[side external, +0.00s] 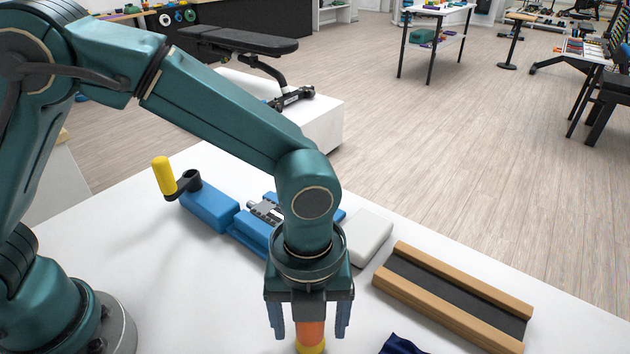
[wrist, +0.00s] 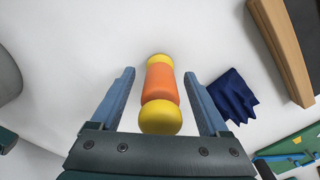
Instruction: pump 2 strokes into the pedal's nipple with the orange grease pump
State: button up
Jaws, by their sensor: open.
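The orange grease pump (wrist: 161,85) has an orange body with a yellow rounded end and a yellow far end. It shows in the wrist view between the two blue fingers of my gripper (wrist: 162,95), with white gaps on both sides. In the side external view, the pump (side external: 310,336) is under my gripper (side external: 308,320), cut by the bottom edge. The gripper is open around it. A metal part (side external: 265,209), possibly the pedal, sits in a blue vise-like fixture (side external: 210,205) with a yellow crank handle. My arm partly hides it, and no nipple can be made out.
A wooden channel with a dark bed (side external: 455,300) lies at the right. A pale grey block (side external: 369,237) stands beside the fixture. A dark blue cloth (wrist: 231,97) lies right of the pump. The white table (side external: 150,270) is clear at the left.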

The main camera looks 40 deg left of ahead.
jog(key=shift+c, duration=0.3)
grip_shut()
jog(key=shift+r, duration=0.15)
jog(key=shift+r, duration=0.3)
jog(key=r, duration=0.3)
jog(key=shift+w+a+r, duration=0.15)
jog(key=shift+a+r, duration=0.1)
jog(key=shift+r, duration=0.15)
jog(key=w+a+r, duration=0.2)
jog(key=a+r, duration=0.4)
jog(key=a, duration=0.4)
jog(key=shift+w+a+r, duration=0.2)
jog(key=shift+w+a, duration=0.15)
jog(key=shift+w, duration=0.05)
